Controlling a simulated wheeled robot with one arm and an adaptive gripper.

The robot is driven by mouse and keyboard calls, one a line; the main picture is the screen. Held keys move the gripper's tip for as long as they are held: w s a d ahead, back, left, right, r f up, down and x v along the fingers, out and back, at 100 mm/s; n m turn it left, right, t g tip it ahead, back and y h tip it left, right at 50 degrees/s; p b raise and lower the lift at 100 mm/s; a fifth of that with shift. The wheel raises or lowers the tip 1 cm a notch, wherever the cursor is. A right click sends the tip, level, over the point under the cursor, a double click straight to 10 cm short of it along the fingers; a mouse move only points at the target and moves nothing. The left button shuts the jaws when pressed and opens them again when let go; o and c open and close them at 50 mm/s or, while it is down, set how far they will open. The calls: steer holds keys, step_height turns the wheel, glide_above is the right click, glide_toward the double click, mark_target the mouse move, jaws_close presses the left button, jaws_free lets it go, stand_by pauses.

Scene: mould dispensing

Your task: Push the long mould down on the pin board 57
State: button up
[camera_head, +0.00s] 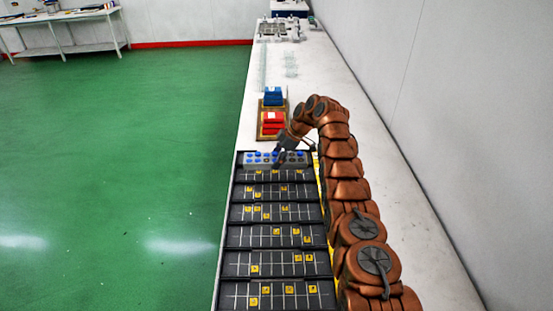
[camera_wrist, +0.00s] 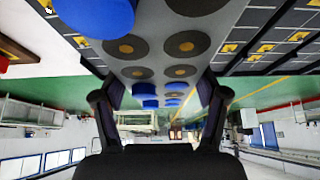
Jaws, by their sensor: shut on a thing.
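The long mould (camera_head: 262,158) is a grey bar with rows of round holes, several of them blue. It lies across the far end of the row of black pin boards in the head view. My gripper (camera_head: 281,157) reaches down onto it from the right and is shut on it. In the wrist view the mould (camera_wrist: 150,55) fills the space between the two dark fingers (camera_wrist: 160,92), showing dark round cavities and blue discs. I cannot tell which board is number 57, nor whether the mould is fully seated.
Several black pin boards (camera_head: 272,238) with yellow tags lie in front of the mould. Beyond it, a red block (camera_head: 272,123) and a blue block (camera_head: 273,96) stand on trays on the white bench (camera_head: 395,190). Clear items stand farther back.

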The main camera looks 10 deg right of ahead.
steer(key=shift+r+p, duration=1)
steer(key=shift+r, duration=0.25)
